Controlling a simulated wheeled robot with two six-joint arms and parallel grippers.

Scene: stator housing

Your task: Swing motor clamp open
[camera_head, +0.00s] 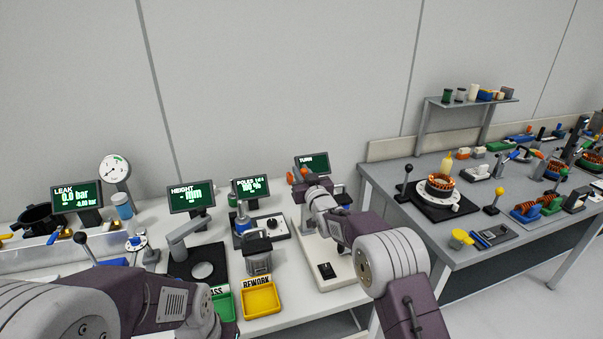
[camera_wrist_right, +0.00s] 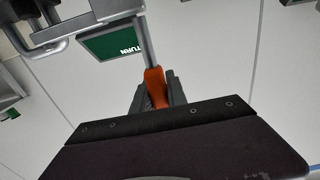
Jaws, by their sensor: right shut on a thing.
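The motor clamp's orange handle (camera_wrist_right: 154,84) shows in the right wrist view, on a grey metal lever that runs up from it. My right gripper (camera_wrist_right: 156,96) is shut on this orange handle. In the head view my right gripper (camera_head: 304,180) reaches to the back of the white bench, just below the TURN screen (camera_head: 312,163), with orange showing beside it. The rest of the clamp and whatever it holds are mostly hidden behind my right arm. My left forearm and wrist show at the lower left, but the left gripper's fingers are not visible.
A grey gauge (camera_head: 258,254) stands left of my right arm, with a yellow REWORK tray (camera_head: 262,299) and a green tray (camera_head: 224,305) in front. More screens line the bench's back. A grey table (camera_head: 459,246) with a copper-wound stator (camera_head: 440,187) stands right.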

